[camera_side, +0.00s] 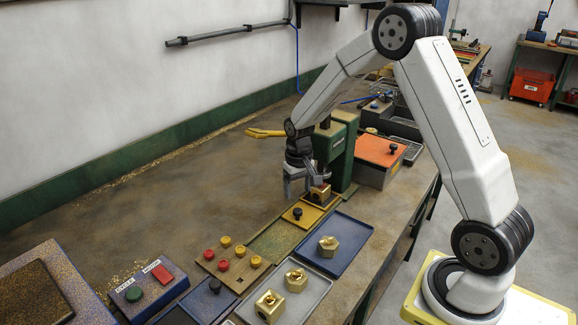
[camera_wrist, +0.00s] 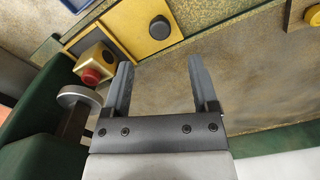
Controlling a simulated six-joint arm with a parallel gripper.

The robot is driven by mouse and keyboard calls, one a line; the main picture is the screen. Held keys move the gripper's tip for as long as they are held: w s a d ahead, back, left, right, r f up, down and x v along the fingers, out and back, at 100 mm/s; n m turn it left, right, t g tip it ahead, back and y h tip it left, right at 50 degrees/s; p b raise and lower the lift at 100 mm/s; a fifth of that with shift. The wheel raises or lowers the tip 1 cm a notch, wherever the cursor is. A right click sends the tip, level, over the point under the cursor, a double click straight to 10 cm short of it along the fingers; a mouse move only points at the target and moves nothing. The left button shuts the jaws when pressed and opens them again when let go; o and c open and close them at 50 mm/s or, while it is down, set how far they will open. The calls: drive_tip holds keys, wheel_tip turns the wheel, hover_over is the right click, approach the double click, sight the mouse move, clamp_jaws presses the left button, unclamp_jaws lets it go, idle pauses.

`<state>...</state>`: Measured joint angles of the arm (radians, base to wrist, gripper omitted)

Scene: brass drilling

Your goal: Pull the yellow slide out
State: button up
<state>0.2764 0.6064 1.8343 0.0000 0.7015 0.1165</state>
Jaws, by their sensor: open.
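The yellow slide (camera_side: 302,216) is a flat plate with a black knob at the foot of the green drill press (camera_side: 342,150). In the wrist view the yellow slide (camera_wrist: 123,33) lies past my fingertips, its black knob (camera_wrist: 159,27) up and slightly right of my left finger. A brass block (camera_side: 320,194) sits at the slide's inner end, by the press; it shows with a red top in the wrist view (camera_wrist: 93,66). My gripper (camera_side: 302,187) is open and empty, close to the slide and apart from the knob. The two fingers (camera_wrist: 158,65) have bare bench between them.
A blue tray (camera_side: 353,228) and a grey tray (camera_side: 318,291) hold brass nuts in front. A wooden board (camera_side: 236,282) carries red and yellow pegs. The control box (camera_side: 150,286) stands at left. An orange-topped box (camera_side: 381,150) is right of the press.

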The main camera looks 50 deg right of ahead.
sight(297, 210)
drive_tip(key=shift+f, duration=3.6)
clamp_jaws()
drive_tip(key=shift+r, duration=0.1)
